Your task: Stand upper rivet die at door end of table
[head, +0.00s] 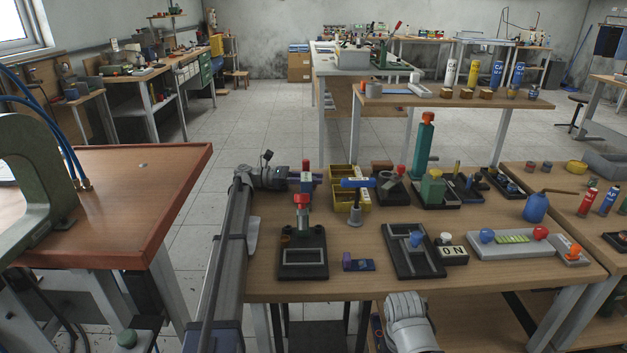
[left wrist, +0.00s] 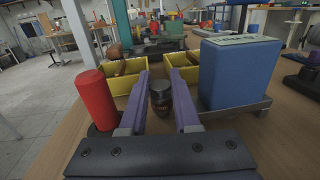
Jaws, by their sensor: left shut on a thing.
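My left gripper (head: 312,181) reaches in from the left over the far left part of the main table. Its purple fingers also show in the left wrist view (left wrist: 161,98). They are shut on a small dark cylinder with reddish lettering (left wrist: 160,95), which looks like the upper rivet die. It is upright between the fingertips; whether its base touches the table is hidden. In the head view I cannot make it out.
Yellow bins (left wrist: 125,82) stand just beyond the fingertips. A red cylinder (left wrist: 97,98) is close on the left and a blue block (left wrist: 238,75) close on the right. A black-based press with a red knob (head: 303,270) stands nearer the table's front edge.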

